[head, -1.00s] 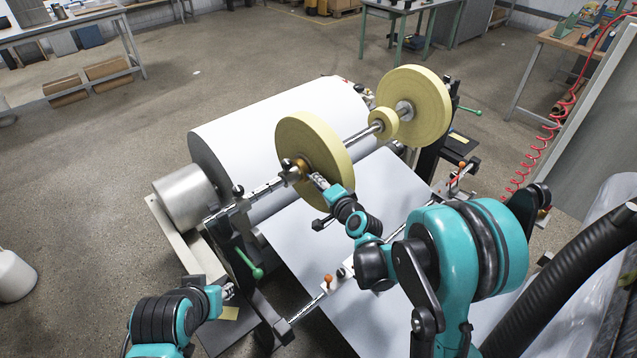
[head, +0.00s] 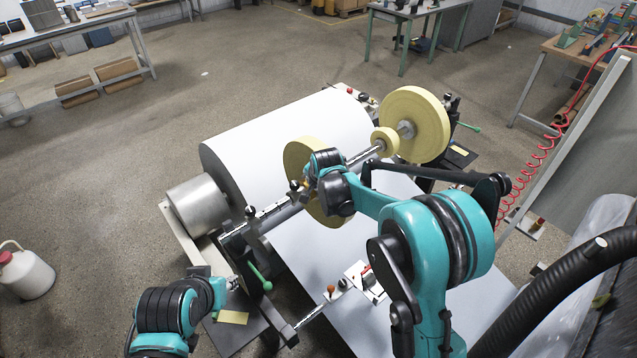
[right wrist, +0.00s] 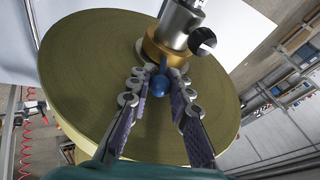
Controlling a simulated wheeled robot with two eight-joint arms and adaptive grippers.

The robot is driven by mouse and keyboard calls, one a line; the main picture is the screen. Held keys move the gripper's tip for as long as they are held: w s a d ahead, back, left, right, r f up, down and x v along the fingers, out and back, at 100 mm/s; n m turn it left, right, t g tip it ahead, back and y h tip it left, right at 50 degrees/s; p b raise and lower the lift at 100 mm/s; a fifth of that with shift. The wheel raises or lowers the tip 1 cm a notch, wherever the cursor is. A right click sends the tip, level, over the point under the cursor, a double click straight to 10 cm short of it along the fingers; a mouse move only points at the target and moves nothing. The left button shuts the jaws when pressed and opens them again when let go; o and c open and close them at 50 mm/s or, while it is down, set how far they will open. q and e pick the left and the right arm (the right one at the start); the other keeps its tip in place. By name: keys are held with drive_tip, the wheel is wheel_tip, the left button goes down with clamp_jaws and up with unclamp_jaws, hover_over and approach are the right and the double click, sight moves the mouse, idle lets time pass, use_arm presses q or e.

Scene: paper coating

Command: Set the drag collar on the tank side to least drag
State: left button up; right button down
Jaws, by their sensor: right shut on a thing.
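The brass drag collar (right wrist: 168,46) sits on the shaft against the face of the near yellow disc (right wrist: 100,70). A small blue ball knob (right wrist: 159,86) stands out from the collar. My right gripper (right wrist: 159,90) has its two fingers on either side of the knob, shut on it. In the head view the collar (head: 298,186) is partly visible, and my right wrist covers the gripper and part of the near disc (head: 297,157). My left gripper (head: 232,284) is low at the left, by the machine's near end; its fingertips are too small to read.
A large white roll (head: 280,135) lies behind the shaft, with a metal cylinder (head: 197,204) at its near end. Farther along the shaft are a small yellow disc (head: 385,140) and a large one (head: 416,122). A green handle (head: 260,276) sticks out near my left arm.

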drive_tip(key=shift+w+a+r+g+h+p, duration=0.3)
drive_tip(key=shift+w+g+h+p, duration=0.1)
drive_tip(key=shift+g, duration=0.15)
drive_tip(key=shift+w+a+r+g+h+p, duration=0.2)
drive_tip(key=shift+w+a+g+h+p, duration=0.15)
drive_tip(key=shift+g, duration=0.2)
drive_tip(key=c, duration=1.4)
unclamp_jaws()
drive_tip(key=shift+o, duration=0.2)
drive_tip(key=v, duration=1.2)
drive_tip(key=shift+d, duration=0.1)
